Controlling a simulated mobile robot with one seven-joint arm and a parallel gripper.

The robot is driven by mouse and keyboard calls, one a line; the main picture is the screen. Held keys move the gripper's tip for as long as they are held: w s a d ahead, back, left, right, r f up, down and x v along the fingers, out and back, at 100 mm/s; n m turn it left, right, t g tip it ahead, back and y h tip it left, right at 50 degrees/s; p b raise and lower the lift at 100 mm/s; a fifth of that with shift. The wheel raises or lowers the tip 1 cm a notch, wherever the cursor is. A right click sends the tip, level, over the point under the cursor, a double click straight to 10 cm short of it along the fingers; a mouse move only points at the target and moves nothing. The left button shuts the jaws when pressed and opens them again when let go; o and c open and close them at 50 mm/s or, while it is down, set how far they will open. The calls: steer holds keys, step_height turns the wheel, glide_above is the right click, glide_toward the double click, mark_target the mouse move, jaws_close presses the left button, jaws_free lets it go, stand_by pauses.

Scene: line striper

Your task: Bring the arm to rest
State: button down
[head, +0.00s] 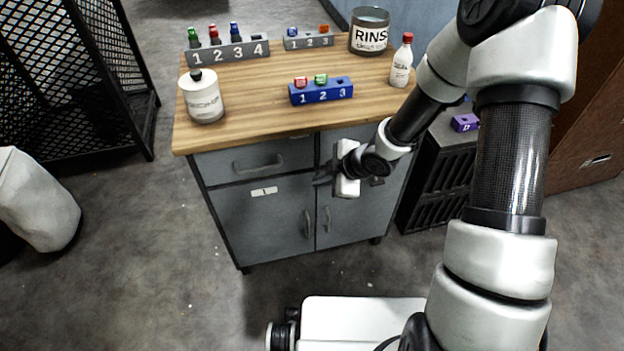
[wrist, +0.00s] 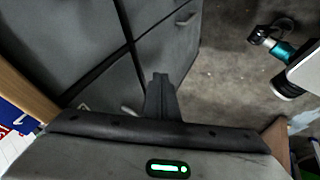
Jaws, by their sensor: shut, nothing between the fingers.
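My arm reaches in from the right side of the head view and bends down toward the grey cabinet. My gripper (head: 322,181) is in front of the cabinet doors, below the wooden worktop, with its fingers pointing left. In the wrist view my gripper (wrist: 160,82) shows its fingers together, with nothing between them. Whether the fingers touch the cabinet (head: 265,212) cannot be told.
On the worktop (head: 260,110) stand a white bottle (head: 203,97), a blue numbered block (head: 321,91), a grey numbered rack (head: 228,53), a RINSE container (head: 369,32) and a red-capped bottle (head: 402,62). A mesh cage (head: 112,70) stands left.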

steer(key=s+d+r+m+t+h, duration=0.15)
steer(key=d+r+m+h, duration=0.3)
steer(key=d+r, duration=0.55)
steer(key=s+d+r+m+t+h, duration=0.1)
steer(key=s+d+r+m+h, duration=0.35)
steer(key=r, duration=0.95)
steer(key=s+a+r+m+g+y, duration=0.1)
steer(key=s+r+m+y, duration=0.1)
steer(key=s+r+m, duration=0.5)
steer(key=s+r+m+y, duration=0.1)
steer(key=s+r+m, duration=0.15)
steer(key=s, duration=0.85)
step_height(320, 180, up, 19)
steer(key=p, duration=1.9)
steer(key=shift+w+p, duration=0.4)
steer(key=shift+m+g, duration=0.25)
